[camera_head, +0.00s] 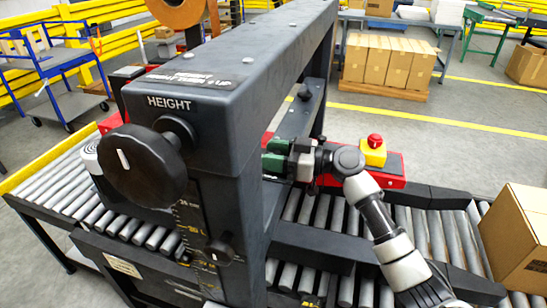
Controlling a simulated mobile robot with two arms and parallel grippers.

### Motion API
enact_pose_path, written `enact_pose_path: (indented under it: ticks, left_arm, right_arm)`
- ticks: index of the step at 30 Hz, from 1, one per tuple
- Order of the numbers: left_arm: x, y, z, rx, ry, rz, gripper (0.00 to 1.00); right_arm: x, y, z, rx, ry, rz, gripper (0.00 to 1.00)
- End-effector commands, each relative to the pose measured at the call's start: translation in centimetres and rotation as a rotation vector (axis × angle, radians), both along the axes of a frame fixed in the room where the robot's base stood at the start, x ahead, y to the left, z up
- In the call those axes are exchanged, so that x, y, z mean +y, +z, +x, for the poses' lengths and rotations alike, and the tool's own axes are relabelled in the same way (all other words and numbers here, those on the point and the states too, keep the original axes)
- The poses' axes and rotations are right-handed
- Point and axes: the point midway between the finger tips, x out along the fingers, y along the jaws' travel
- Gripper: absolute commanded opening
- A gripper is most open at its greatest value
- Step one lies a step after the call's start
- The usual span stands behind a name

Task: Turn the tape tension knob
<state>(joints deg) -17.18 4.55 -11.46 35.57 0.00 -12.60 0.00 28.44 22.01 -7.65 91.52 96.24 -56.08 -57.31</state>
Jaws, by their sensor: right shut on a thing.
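My right gripper (274,157) reaches in from the right, behind the machine's dark upright. Its green fingertips are shut, and the upright's edge partly hides them. What they hold is hidden from this side; its place on the machine fits the tape tension knob, but I cannot make out the knob itself. A large black knob (145,168) with a white mark, under the word HEIGHT, sits on the near face of the machine (230,70). A smaller black knob (219,253) is lower, beside a yellow scale. My left gripper is not in view.
Roller conveyor (418,232) runs under the machine. A yellow box with a red emergency button (374,148) stands close behind my right wrist. A cardboard box (518,240) sits at the right. An orange-brown tape roll (178,12) hangs at the top. Open floor lies behind.

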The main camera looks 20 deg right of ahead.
Motion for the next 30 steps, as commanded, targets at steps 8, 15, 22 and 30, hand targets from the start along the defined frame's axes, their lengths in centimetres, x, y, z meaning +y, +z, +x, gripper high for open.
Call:
enact_pose_path:
  ticks: [8, 15, 22, 30]
  left_arm:
    - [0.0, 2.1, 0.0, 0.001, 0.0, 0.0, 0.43]
    - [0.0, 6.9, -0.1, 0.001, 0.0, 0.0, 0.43]
    - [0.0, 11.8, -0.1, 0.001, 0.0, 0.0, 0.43]
    - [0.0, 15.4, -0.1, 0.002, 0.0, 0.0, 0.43]
  right_arm:
    - [0.1, 0.5, -0.1, 0.002, -0.262, 0.0, 0.23]
    - [0.1, 1.1, -0.1, 0.006, -0.486, 0.004, 0.23]
    - [0.2, 1.0, -0.1, 0.01, -0.678, 0.007, 0.23]
    - [0.2, 0.6, 0.0, 0.007, -0.841, 0.004, 0.23]
